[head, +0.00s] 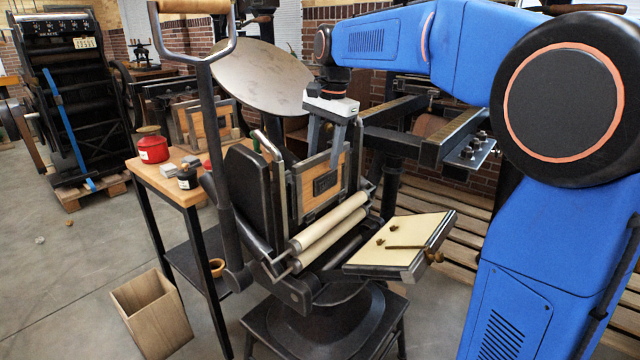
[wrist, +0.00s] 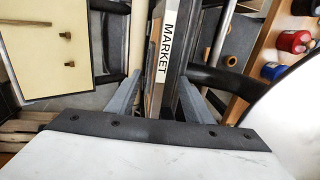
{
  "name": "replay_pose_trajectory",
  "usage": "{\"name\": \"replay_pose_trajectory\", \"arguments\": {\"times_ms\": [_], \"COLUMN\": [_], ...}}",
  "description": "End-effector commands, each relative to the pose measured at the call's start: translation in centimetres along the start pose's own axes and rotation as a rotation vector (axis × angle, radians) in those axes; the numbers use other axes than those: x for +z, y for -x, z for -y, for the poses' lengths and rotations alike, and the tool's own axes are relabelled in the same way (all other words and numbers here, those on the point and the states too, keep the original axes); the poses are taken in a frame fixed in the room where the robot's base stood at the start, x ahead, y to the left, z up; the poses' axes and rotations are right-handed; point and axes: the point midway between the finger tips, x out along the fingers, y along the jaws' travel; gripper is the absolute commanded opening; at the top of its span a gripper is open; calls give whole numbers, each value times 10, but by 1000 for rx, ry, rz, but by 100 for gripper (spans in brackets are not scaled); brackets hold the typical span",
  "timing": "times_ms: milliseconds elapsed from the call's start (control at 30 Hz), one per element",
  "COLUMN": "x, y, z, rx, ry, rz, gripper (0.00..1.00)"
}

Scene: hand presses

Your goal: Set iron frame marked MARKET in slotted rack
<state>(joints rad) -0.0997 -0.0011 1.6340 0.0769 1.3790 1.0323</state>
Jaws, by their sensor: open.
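The iron frame marked MARKET (head: 301,196) stands steeply in the press, with wood and a dark block inside it. Its white MARKET label (wrist: 167,42) faces up in the wrist view. My gripper (head: 327,150) is at the frame's top edge. In the wrist view, my gripper's fingers (wrist: 158,92) are apart, one on each side of the frame. I cannot tell whether either finger touches it. What looks like the slotted rack (head: 206,128) sits on the wooden side table at left, with wood-filled frames upright in it; its slots are too small to make out.
The press's rollers (head: 330,222) lie below the frame, and a cream board (head: 405,232) juts out at right. The tall lever (head: 212,120) and round disc (head: 262,78) stand near the arm. A red tin (head: 153,149) is on the side table (head: 160,181). A wooden bin (head: 150,315) is on the floor.

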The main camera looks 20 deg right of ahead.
Motion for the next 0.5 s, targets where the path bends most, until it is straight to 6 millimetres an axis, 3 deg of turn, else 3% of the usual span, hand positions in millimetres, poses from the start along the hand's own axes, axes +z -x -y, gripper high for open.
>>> {"name": "replay_pose_trajectory", "arguments": {"times_ms": [100, 133, 300, 500], "x": [0, 0, 0, 0], "y": [0, 0, 0, 1], "z": [0, 0, 0, 1], "rx": [0, 0, 0, -3], "ry": [0, 0, 0, 0], "rz": [0, 0, 0, -1], "gripper": [47, 42, 1, 0]}}
